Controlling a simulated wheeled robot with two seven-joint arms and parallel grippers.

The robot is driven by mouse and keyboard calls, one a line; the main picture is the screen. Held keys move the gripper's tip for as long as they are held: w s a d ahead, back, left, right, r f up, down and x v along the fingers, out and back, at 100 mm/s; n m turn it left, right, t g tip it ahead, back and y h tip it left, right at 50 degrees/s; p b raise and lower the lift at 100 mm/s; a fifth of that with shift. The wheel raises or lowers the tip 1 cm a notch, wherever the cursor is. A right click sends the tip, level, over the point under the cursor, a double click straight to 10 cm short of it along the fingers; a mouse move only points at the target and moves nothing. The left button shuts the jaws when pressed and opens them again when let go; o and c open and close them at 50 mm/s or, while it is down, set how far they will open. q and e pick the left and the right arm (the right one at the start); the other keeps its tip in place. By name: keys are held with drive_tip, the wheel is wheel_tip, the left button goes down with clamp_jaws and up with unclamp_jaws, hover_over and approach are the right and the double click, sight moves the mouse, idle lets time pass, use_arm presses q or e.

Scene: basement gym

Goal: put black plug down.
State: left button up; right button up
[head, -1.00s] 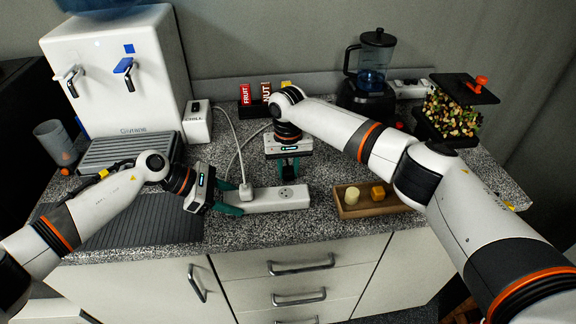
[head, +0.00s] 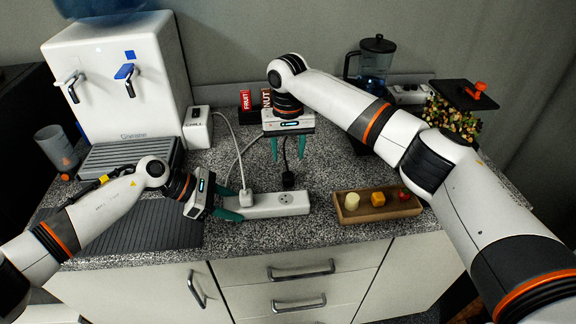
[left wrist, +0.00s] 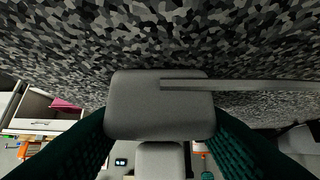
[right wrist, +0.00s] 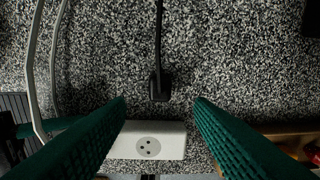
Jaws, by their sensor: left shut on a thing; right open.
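The black plug (head: 288,180) lies on the speckled counter just behind the white power strip (head: 268,206), apart from it. In the right wrist view the plug (right wrist: 160,86) rests with its black cord running away from the strip. My right gripper (head: 288,154) is open and empty above the plug; its fingers (right wrist: 161,102) are on either side in its wrist view. My left gripper (head: 231,208) is shut on the left end of the power strip. A white plug (head: 246,196) sits in the strip near that end; an empty round socket (right wrist: 148,147) shows at the other end.
A wooden tray (head: 378,214) with small food pieces stands right of the strip. A water dispenser (head: 115,95) stands at the left. White cords cross the counter behind the strip.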

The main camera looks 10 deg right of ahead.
wheel_tip(320, 180, up, 5)
idle(0.5)
use_arm(q)
drive_tip(key=o, duration=1.2)
drive_tip(key=shift+c, duration=0.2)
